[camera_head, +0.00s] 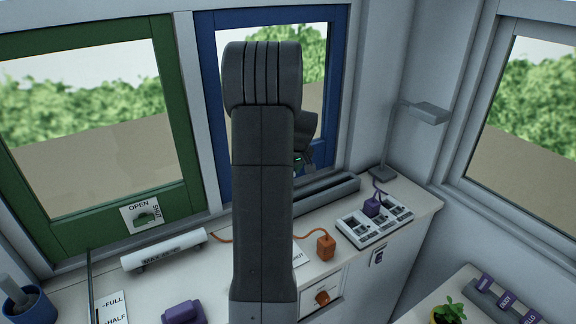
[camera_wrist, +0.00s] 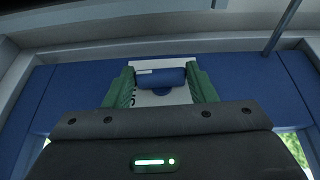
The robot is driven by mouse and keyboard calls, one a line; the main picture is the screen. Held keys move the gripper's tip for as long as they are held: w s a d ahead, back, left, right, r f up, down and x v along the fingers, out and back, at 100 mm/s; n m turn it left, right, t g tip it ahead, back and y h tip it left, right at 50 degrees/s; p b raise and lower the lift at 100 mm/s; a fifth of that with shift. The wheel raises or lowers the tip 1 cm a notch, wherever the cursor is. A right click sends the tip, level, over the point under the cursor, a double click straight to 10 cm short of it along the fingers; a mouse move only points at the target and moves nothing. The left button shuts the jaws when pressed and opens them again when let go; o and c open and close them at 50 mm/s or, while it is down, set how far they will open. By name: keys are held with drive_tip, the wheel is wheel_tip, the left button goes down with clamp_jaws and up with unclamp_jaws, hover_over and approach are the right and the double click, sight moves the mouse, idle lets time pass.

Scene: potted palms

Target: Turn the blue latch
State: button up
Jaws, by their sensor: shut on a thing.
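The blue latch (camera_wrist: 165,76) shows in the wrist view as a rounded bar lying crosswise on a white label plate (camera_wrist: 148,99), on the blue window frame (camera_wrist: 262,82). My gripper (camera_wrist: 161,86) is shut on the latch, one green finger at each end of the bar. Part of the lettering on the plate is covered by my gripper. In the head view my arm hides the latch; only a bit of my gripper (camera_head: 304,160) shows at the arm's right, before the blue window (camera_head: 337,90).
A green window (camera_head: 190,205) with an OPEN/SHUT latch plate (camera_head: 142,211) is at the left. On the counter stand a white roll (camera_head: 165,249), an orange plug (camera_head: 325,246), a socket strip with a purple plug (camera_head: 371,207) and a grey lamp (camera_head: 428,112).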

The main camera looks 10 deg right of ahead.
idle(0.4)
drive_tip(key=o, duration=1)
drive_tip(key=shift+d+r, duration=0.1)
drive_tip(key=b+v, duration=0.1)
drive_tip(key=v, duration=0.5)
drive_tip(key=b+v, duration=0.1)
drive_tip(key=v, duration=0.6)
drive_tip(key=shift+s+d+r+b, duration=0.15)
drive_tip(key=shift+d+r+b, duration=0.1)
drive_tip(key=shift+d+b, duration=0.05)
drive_tip(key=shift+f, duration=0.1)
drive_tip(key=x, duration=0.4)
drive_tip(key=p+x, duration=0.1)
drive_tip(key=x, duration=0.4)
drive_tip(key=p+x, duration=0.1)
drive_tip(key=x, duration=0.3)
drive_tip(key=shift+a+f, duration=0.3)
drive_tip(key=shift+a, duration=0.05)
